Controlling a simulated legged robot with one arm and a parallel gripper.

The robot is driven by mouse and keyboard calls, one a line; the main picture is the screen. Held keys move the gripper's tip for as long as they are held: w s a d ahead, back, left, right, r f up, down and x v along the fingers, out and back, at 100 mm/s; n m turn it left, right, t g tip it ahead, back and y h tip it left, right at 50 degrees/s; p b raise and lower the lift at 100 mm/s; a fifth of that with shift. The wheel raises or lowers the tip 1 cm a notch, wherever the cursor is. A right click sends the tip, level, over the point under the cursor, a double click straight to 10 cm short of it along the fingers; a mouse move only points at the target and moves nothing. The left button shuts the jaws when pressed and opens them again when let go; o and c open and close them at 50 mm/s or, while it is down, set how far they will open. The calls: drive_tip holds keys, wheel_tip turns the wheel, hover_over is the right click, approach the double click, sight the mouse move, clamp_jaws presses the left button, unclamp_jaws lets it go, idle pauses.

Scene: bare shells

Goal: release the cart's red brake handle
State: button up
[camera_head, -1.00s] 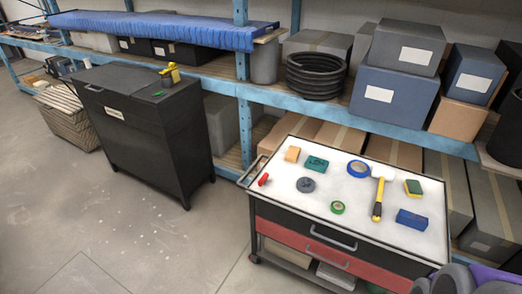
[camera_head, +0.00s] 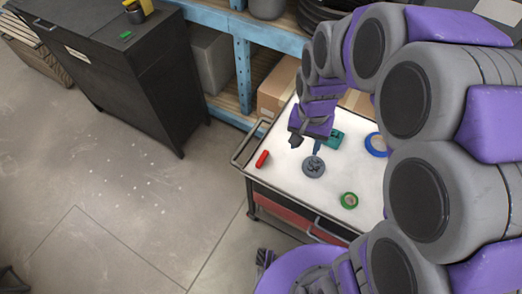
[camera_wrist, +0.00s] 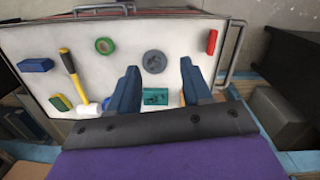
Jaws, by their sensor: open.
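The red brake handle (camera_head: 262,159) is a short red bar at the left end of the cart's white top (camera_head: 288,185). In the wrist view the red handle (camera_wrist: 212,41) is at the upper right, beside the cart's metal rail. My gripper (camera_head: 306,145) is above the cart top, to the right of the red handle and apart from it. In the wrist view my gripper (camera_wrist: 159,70) has its two fingers spread with nothing between the tips. The handle lies beyond the right finger there. My arm hides the right part of the cart in the head view.
Near the gripper lie a grey disc (camera_head: 313,167), a teal block (camera_head: 334,138), green tape (camera_head: 349,200) and blue tape (camera_head: 377,145). A yellow-handled hammer (camera_wrist: 70,75) lies farther off. A dark cabinet (camera_head: 130,70) and blue shelving (camera_head: 243,70) stand behind.

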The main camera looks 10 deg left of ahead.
drive_tip(key=w+a+f+m+p, duration=0.1)
drive_tip(key=w+a+f+p, duration=0.1)
drive_tip(key=w+a+f, duration=0.55)
drive_tip(key=m, duration=0.1)
hover_over(262, 157)
wheel_tip(262, 157, down, 3)
drive_tip(key=shift+t, duration=0.4)
wheel_tip(262, 157, down, 18)
drive_tip(key=b, duration=0.3)
drive_tip(key=shift+r, duration=0.15)
clamp_jaws()
